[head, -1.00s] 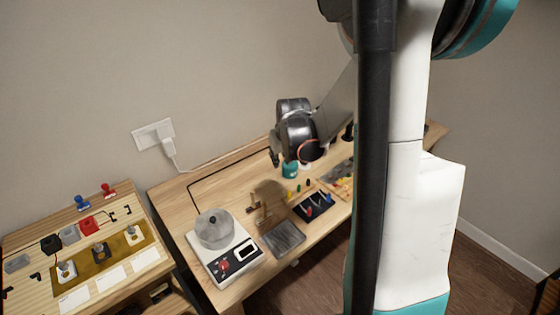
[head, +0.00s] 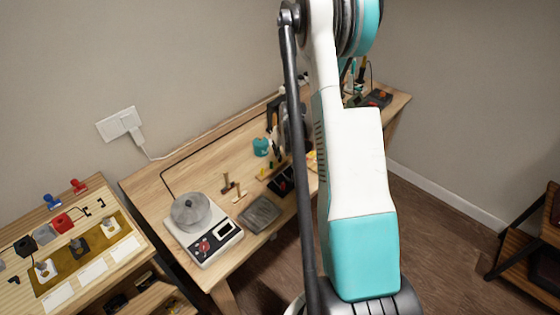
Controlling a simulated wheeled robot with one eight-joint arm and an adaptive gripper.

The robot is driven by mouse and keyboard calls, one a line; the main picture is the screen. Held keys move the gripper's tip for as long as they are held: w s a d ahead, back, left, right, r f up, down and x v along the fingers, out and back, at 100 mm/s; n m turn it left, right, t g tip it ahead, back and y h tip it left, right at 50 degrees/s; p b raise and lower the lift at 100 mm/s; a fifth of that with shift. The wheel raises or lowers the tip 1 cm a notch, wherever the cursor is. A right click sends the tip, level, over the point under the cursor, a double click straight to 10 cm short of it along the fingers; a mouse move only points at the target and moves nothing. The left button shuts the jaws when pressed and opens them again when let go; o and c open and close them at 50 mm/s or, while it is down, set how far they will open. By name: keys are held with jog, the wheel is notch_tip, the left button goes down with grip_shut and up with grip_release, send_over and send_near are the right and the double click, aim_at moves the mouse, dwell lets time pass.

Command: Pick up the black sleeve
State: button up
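My gripper (head: 275,140) is over the wooden workbench (head: 160,187), near its middle, pointing down and partly hidden behind my arm. Its fingertips are too small and dark to show whether they are open or shut. I cannot make out the black sleeve for certain. Small coloured pieces lie by a dark mat (head: 282,185) close below the gripper, and my arm covers part of that area.
A scale with a round metal pot (head: 190,211) stands at the bench's left front. A grey tray (head: 261,212) and a teal cup (head: 261,147) are nearby. A side table (head: 130,265) with parts is at left. Dark tools (head: 377,98) lie at the far right end.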

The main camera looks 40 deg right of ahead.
aim_at(280, 162)
jog(key=shift+b+x, duration=0.85)
jog(key=shift+x, duration=2.25)
jog(key=shift+s+d+r, duration=0.1)
jog(key=shift+d, duration=0.05)
jog(key=c, duration=0.5)
